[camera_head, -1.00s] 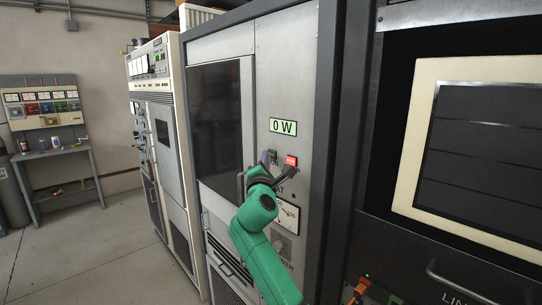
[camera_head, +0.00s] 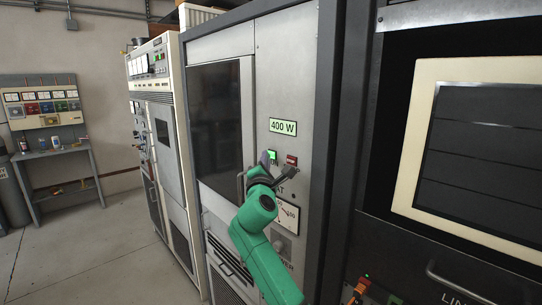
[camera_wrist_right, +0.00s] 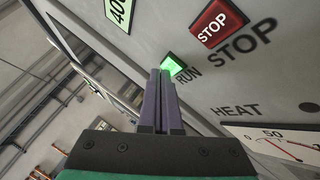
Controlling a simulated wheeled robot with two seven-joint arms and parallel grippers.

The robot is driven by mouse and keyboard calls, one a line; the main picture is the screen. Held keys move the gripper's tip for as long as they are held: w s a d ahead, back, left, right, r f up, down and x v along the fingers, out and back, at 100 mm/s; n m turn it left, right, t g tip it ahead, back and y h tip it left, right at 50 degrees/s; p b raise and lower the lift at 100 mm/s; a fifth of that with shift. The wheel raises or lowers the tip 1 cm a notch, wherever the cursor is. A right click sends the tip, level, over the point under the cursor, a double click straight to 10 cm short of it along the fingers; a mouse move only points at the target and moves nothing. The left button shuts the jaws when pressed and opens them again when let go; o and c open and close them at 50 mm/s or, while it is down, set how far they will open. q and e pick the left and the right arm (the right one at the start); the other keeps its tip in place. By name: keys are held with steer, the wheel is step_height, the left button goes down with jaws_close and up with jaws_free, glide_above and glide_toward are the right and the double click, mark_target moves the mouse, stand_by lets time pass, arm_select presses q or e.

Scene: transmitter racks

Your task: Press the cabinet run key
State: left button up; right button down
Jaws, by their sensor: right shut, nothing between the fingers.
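The run key (camera_head: 272,154) is a small square key on the grey cabinet (camera_head: 285,60), lit green. It also shows lit green in the wrist view (camera_wrist_right: 174,63), above its RUN label. My right gripper (camera_head: 265,158) is shut and empty. Its fingertips (camera_wrist_right: 160,73) are at the lower left edge of the run key in the wrist view; whether they touch it I cannot tell. The display (camera_head: 283,127) above the keys reads 400 W. My left gripper is not in view.
The red stop key (camera_head: 292,160) sits just right of the run key. A meter (camera_head: 288,214) is below the keys. A dark glass door (camera_head: 216,120) is to the left, and a dark rack with a cream-framed panel (camera_head: 410,140) to the right.

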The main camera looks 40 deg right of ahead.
steer(key=shift+a, duration=0.45)
steer(key=a, duration=0.5)
steer(key=shift+w+f, duration=0.1)
stand_by(0.8)
